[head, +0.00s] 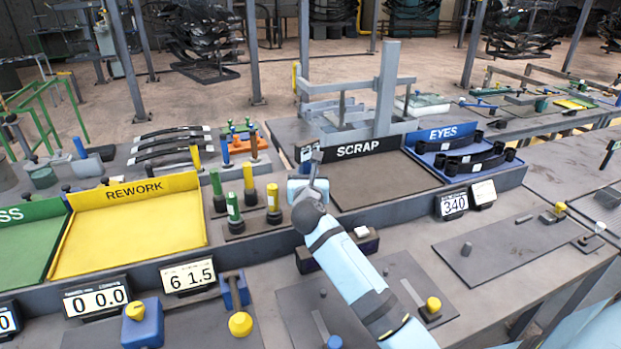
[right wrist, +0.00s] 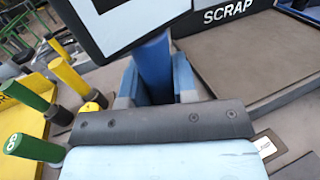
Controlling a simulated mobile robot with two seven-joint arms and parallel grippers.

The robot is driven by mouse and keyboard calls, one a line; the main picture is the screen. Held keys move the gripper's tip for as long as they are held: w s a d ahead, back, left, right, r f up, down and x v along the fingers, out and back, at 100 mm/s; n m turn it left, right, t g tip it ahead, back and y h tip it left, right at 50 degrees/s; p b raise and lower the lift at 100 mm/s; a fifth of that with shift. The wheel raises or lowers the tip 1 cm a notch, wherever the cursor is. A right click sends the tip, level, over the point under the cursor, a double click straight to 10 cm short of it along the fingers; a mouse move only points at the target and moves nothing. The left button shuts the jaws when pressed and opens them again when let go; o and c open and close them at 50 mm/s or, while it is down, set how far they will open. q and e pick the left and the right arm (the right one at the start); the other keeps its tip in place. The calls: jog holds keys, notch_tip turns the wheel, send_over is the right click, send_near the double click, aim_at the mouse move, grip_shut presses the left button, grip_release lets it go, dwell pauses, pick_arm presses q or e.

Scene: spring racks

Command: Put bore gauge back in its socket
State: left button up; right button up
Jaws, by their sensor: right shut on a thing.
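My right gripper (head: 316,178) is raised near the left front corner of the SCRAP tray. In the right wrist view its blue-grey fingers (right wrist: 155,88) are shut on a blue upright handle (right wrist: 155,62). A black-framed white display (right wrist: 118,18) sits at the top of this handle; I take it as the bore gauge. In the head view a small black-and-white face (head: 306,153) shows beside the gripper. The lower end of the gauge is hidden by the gripper. A dark block (head: 308,262) stands partly behind my forearm; I cannot tell whether it is the socket. My left gripper is not in view.
Green and yellow handled gauges (head: 273,198) stand upright just left of my gripper. The SCRAP tray (head: 385,182) is empty, right of it. The yellow REWORK tray (head: 130,235) is empty. Number displays (head: 188,276) line the bench front. Blue and yellow fixtures stand below.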

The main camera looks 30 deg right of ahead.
aim_at(311, 167)
jog(key=shift+w+d+r+m+g+h, duration=0.15)
jog(key=shift+w+d+r+m+h, duration=0.1)
jog(key=shift+w+d, duration=0.25)
jog(key=shift+w+d+r+m+g+h, duration=0.15)
jog(key=shift+w+d+h, duration=0.15)
jog(key=shift+d, duration=0.2)
jog(key=shift+w+d+f+b, duration=0.1)
jog(key=shift+w+d+b, duration=0.1)
jog(key=shift+b, duration=0.15)
notch_tip(311, 167, down, 5)
jog(key=b, duration=0.4)
jog(key=shift+a, duration=0.1)
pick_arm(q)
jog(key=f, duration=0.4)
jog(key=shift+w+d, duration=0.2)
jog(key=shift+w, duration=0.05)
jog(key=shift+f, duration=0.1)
pick_arm(e)
jog(key=shift+s+f, duration=0.1)
jog(key=shift+f, duration=0.1)
